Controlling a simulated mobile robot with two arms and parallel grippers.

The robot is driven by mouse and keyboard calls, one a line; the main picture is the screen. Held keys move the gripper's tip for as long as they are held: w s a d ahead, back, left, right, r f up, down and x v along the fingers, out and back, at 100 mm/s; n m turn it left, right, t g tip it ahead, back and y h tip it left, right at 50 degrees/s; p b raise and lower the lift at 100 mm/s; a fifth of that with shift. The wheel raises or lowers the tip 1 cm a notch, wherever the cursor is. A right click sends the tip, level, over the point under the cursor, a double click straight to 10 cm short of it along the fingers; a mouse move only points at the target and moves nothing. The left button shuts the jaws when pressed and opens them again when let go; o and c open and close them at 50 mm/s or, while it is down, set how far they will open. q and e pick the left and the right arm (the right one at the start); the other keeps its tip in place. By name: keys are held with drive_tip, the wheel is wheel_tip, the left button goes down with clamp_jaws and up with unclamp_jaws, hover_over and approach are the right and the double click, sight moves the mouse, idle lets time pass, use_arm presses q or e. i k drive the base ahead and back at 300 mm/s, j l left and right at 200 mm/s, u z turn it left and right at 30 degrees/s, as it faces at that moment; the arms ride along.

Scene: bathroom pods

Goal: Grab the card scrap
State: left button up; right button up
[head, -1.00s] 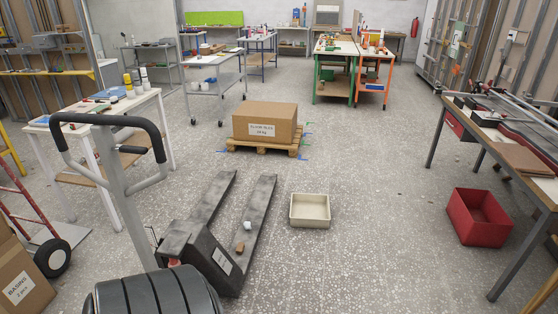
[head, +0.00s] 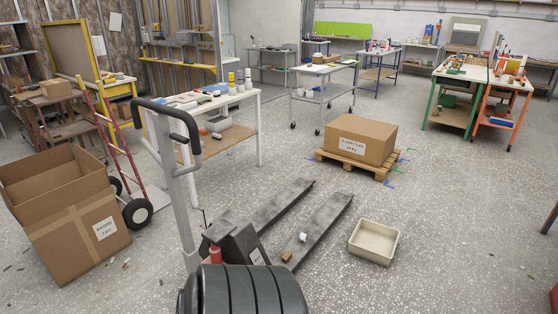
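A small brown piece (head: 287,256), which looks like the card scrap, lies on the near end of the right fork of a pallet jack (head: 322,221). A small white crumpled piece (head: 302,237) lies just beyond it on the same fork. Both are too small to make out in detail. Neither of my grippers is in the head view.
A cream bin (head: 374,242) stands on the floor right of the forks. A carton on a pallet (head: 353,160) is beyond. An open cardboard box (head: 82,238) and a red hand truck (head: 112,140) stand at left. Small debris (head: 126,262) dots the floor. Open floor lies at right.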

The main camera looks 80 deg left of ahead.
sight(287, 257)
drive_tip(key=i+j+u, duration=0.15)
drive_tip(key=i+u, duration=0.7)
drive_tip(key=i+l+u, duration=0.1)
drive_tip(key=i+u, duration=0.35)
drive_tip(key=k, duration=0.05)
